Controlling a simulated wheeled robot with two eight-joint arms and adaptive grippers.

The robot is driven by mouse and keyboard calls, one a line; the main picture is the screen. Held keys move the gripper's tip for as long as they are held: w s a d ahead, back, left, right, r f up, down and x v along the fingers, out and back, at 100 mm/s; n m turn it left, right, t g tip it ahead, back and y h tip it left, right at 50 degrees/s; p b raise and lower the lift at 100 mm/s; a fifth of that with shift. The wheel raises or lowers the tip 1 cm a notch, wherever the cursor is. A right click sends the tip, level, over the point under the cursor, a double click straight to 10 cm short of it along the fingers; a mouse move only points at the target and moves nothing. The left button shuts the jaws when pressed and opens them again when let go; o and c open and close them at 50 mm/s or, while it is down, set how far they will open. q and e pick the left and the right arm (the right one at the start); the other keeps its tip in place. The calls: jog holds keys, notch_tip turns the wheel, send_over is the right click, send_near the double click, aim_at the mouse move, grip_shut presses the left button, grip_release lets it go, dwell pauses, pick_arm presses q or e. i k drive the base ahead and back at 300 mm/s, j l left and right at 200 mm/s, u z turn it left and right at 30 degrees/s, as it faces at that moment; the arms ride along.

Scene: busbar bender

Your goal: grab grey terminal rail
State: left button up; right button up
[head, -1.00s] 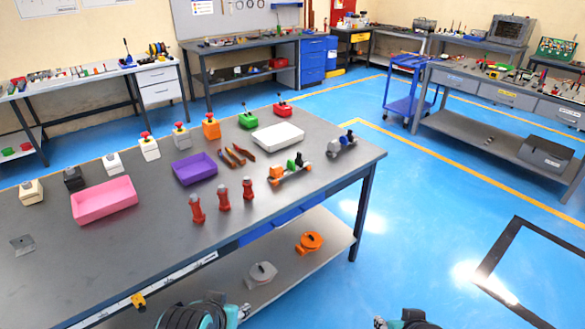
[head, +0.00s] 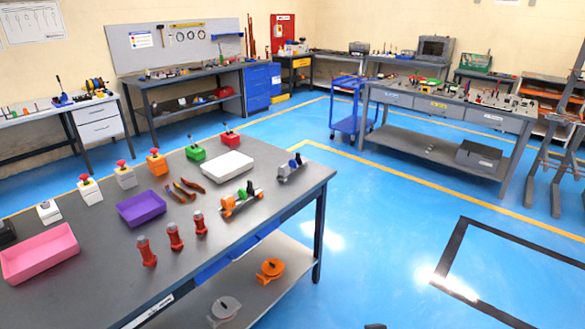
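The grey terminal rail (head: 292,168) lies on the dark grey workbench (head: 240,245), near its right far corner. It carries small grey, blue and black blocks. A similar rail with orange end pieces, the orange terminal rail (head: 241,200), lies to its left and nearer to me. Nothing touches the grey rail. Neither of my grippers can be made out; only a tiny dark sliver shows at the bottom edge of the head view, and I cannot tell what it is.
The bench also holds a white tray (head: 227,166), a purple bin (head: 141,208), a pink bin (head: 40,254) and several red-handled parts (head: 175,237). Orange (head: 270,270) and grey (head: 225,309) round parts lie on the lower shelf. Blue floor right of the bench is clear.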

aim_at(284, 170)
jog(key=i+l+u, duration=0.25)
jog(key=i+l, duration=0.5)
jog(key=i+l+u, duration=0.3)
jog(key=i+l, duration=0.4)
jog(key=l, duration=0.15)
